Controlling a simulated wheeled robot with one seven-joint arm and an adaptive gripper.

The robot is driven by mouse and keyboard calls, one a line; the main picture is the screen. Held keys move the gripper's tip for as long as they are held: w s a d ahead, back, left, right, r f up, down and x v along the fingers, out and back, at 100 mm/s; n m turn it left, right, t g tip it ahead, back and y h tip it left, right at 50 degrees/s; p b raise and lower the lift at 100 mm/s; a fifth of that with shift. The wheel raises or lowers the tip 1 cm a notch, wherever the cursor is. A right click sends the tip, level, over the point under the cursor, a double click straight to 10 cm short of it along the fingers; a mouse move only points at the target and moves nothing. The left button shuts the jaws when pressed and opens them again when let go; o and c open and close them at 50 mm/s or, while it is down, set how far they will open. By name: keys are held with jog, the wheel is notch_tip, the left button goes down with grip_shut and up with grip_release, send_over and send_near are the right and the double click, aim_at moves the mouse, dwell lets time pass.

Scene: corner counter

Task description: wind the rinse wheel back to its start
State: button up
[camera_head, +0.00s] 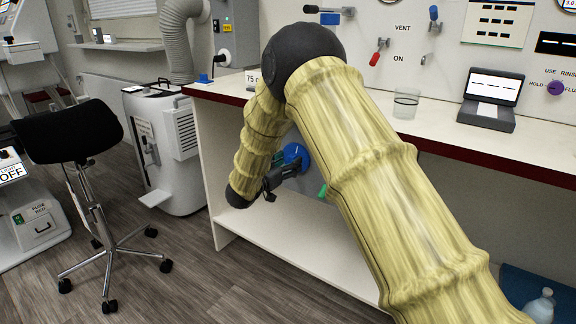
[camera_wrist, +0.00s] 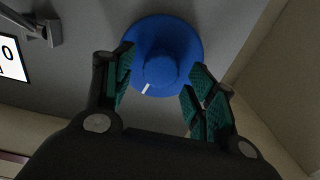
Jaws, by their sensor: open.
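A round blue wheel (camera_wrist: 184,34) with a raised hub fills the upper middle of the wrist view. A short white mark shows on its lower edge. In the head view the blue wheel (camera_head: 296,153) is under the counter, partly hidden by my arm. My gripper (camera_wrist: 161,76) is open, with its green-padded fingers on the left and right of the hub. I cannot tell whether the pads touch it. In the head view my gripper (camera_head: 281,174) is in front of the wheel, below the counter top. A purple knob (camera_head: 556,88) is on the wall panel near words reading "USE RINSE".
The counter (camera_head: 450,128) runs above my gripper, with a shelf (camera_head: 290,235) below. A clear glass (camera_head: 405,103) and a grey display device (camera_head: 487,100) stand on top. A black stool (camera_head: 70,135) and a white machine (camera_head: 165,145) are at left. A bottle (camera_head: 540,307) is at lower right.

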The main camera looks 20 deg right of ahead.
jog(key=shift+w+d, duration=0.15)
jog(key=shift+d, duration=0.05)
jog(key=c, duration=1)
jog(key=shift+r+p, duration=0.15)
jog(key=shift+p, duration=0.5)
jog(key=shift+n+p, duration=0.6)
jog(key=shift+p, duration=0.3)
jog(key=shift+n+p, duration=0.6)
jog(key=shift+p, duration=0.5)
jog(key=shift+f+n, duration=0.2)
jog(key=shift+n, duration=0.1)
